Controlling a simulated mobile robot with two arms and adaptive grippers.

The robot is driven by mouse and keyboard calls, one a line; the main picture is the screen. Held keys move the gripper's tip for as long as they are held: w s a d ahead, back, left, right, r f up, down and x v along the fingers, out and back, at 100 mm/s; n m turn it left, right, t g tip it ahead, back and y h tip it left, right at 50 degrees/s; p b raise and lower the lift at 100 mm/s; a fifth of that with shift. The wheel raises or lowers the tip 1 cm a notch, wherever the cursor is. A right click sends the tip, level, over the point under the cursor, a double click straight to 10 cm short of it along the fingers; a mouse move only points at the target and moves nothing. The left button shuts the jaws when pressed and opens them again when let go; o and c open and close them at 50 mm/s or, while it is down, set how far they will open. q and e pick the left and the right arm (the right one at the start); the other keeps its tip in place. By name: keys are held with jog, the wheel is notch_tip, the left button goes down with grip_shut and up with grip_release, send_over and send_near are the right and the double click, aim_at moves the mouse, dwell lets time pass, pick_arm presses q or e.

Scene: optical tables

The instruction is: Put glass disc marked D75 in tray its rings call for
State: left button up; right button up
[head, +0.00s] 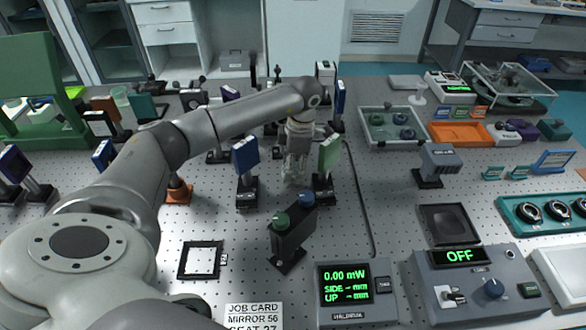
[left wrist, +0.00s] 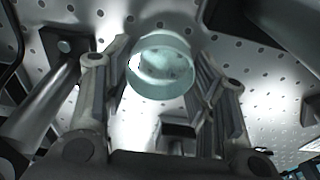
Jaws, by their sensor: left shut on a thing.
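My left gripper (head: 295,168) points down over the perforated table between two upright mounts, one blue-faced and one pale green. In the left wrist view my left gripper (left wrist: 165,75) is shut on a clear, pale green glass disc (left wrist: 163,80), held between its fingers. No mark or ring can be read on the disc. An orange tray (head: 460,141) lies at the back right. A clear-walled tray (head: 366,137) with round dark pieces stands to its left. A teal tray (head: 515,222) with black rings is at the right edge. My right gripper is not in view.
The blue-faced mount (head: 246,158) and pale green mount (head: 328,155) stand close beside the gripper. A dark post box (head: 292,232) with green and blue knobs is in front. A power meter (head: 345,288) and an OFF control box (head: 470,280) fill the front right.

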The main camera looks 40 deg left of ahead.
pick_arm(q)
jog(key=shift+r, duration=0.5)
jog(key=s+d+r+b, duration=0.2)
jog(key=s+d+r, duration=0.6)
jog(key=s+r, duration=0.3)
jog(key=shift+s+r, duration=0.25)
jog(key=shift+r, duration=0.1)
jog(key=shift+d, duration=0.1)
